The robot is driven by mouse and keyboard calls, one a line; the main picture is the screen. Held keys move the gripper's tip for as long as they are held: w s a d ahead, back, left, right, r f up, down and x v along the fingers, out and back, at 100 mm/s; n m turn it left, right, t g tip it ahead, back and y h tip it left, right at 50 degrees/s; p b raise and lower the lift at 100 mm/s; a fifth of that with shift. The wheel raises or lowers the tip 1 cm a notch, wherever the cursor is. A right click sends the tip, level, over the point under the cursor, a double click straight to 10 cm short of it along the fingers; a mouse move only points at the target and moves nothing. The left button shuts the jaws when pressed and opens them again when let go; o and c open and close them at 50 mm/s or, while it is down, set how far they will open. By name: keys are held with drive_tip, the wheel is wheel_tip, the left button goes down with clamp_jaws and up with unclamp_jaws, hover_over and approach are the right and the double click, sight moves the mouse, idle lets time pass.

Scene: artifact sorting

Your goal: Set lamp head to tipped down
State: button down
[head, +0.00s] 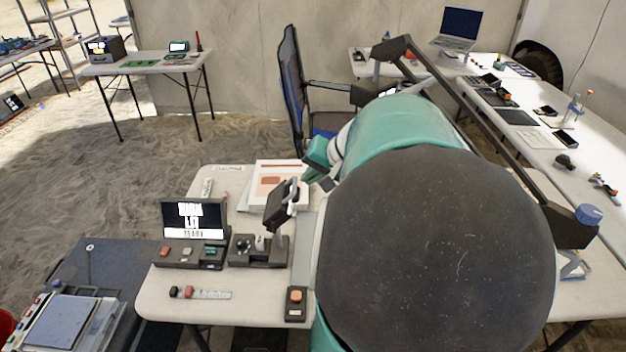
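A dark jointed lamp arm (480,112) runs from an elbow at the upper middle down to the right in the head view. Part of the lamp is hidden behind my arm. My gripper (284,207) is at the end of my teal arm, over the left part of the near table, well apart from that block. I cannot tell whether it is open or shut.
A chair (290,90) stands behind. A long side table (545,135) carries several small items.

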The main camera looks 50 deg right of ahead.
drive_tip(key=a+n+g+y, duration=0.1)
drive_tip(key=a+n+g, duration=0.4)
drive_tip(key=a, duration=1.8)
drive_tip(key=s+a+f+n, duration=0.2)
drive_tip(key=s+a+n, duration=0.15)
drive_tip(key=a, duration=0.35)
drive_tip(key=m+t+h, duration=0.6)
drive_tip(key=m+t, duration=1.3)
drive_tip(key=m, duration=0.3)
approach(284, 200)
drive_tip(key=s+d+f, duration=0.2)
drive_tip(key=s+d, duration=0.3)
drive_tip(key=d, duration=0.3)
drive_tip(key=a+r+x, duration=0.1)
drive_tip(key=a+x, duration=0.1)
drive_tip(key=x, duration=1)
drive_tip(key=shift+w+a, duration=0.25)
drive_tip(key=shift+a, duration=0.2)
